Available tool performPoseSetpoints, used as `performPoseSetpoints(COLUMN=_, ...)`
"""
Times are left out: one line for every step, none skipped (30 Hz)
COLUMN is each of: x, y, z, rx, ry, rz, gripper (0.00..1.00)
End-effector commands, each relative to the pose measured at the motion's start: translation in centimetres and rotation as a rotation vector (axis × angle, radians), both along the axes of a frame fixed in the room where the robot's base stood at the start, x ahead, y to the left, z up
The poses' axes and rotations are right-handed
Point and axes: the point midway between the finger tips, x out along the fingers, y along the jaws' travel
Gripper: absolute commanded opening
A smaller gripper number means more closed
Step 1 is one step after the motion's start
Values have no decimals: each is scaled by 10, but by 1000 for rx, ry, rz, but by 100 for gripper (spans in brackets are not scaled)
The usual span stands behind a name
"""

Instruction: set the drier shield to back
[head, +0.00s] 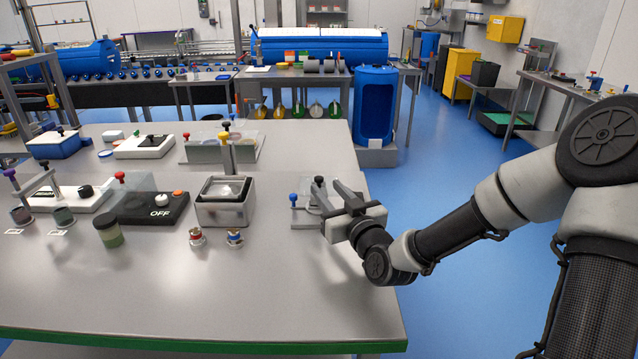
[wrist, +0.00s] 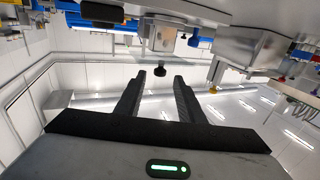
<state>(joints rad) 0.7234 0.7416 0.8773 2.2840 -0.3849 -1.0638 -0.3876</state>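A small metal stand (head: 305,220) with a clear upright panel stands near the right edge of the near table. It has a blue-knobbed post and a black knob (head: 318,181). I take it to be the drier with its shield, but no label shows. My gripper (head: 329,198) is at the right side of this stand, its fingers pointing left toward it. The fingers are open. In the wrist view a black knob (wrist: 159,71) shows in the gap between the fingertips (wrist: 160,76); contact cannot be told. The panel's exact tilt is hard to make out.
Left of the stand are a metal box (head: 225,212) with a tall post, red and blue knobbed pieces (head: 196,236), and a black box marked OFF (head: 150,209). A clear-covered tray (head: 235,149) lies behind. The table's front is clear.

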Motion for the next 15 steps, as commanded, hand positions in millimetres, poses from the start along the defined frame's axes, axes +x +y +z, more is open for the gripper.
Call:
performPoseSetpoints(x=10, y=5, z=-1, rx=4, ry=-1, rz=2, gripper=35)
performPoseSetpoints(x=16, y=8, z=-1, rx=4, ry=-1, rz=2, gripper=35)
performPoseSetpoints(x=23, y=10, z=-1, rx=2, ry=0, rz=1, gripper=35)
performPoseSetpoints(x=28, y=12, z=-1, rx=2, ry=0, rz=0, gripper=35)
performPoseSetpoints(x=32, y=14, z=-1, rx=2, ry=0, rz=1, gripper=35)
performPoseSetpoints(x=38, y=16, z=-1, rx=1, ry=-1, rz=1, gripper=35)
performPoseSetpoints(x=41, y=18, z=-1, rx=1, ry=-1, rz=1, gripper=35)
performPoseSetpoints(x=45, y=19, z=-1, rx=1, ry=-1, rz=0, gripper=35)
performPoseSetpoints(x=48, y=21, z=-1, rx=2, ry=1, rz=1, gripper=35)
performPoseSetpoints(x=51, y=22, z=-1, rx=1, ry=0, rz=1, gripper=35)
performPoseSetpoints(x=53, y=23, z=-1, rx=1, ry=0, rz=1, gripper=35)
performPoseSetpoints(x=55, y=24, z=0, rx=0, ry=0, rz=1, gripper=35)
performPoseSetpoints(x=56, y=24, z=0, rx=0, ry=0, rz=1, gripper=35)
performPoseSetpoints(x=57, y=24, z=0, rx=0, ry=0, rz=0, gripper=35)
performPoseSetpoints(x=57, y=24, z=0, rx=0, ry=0, rz=0, gripper=35)
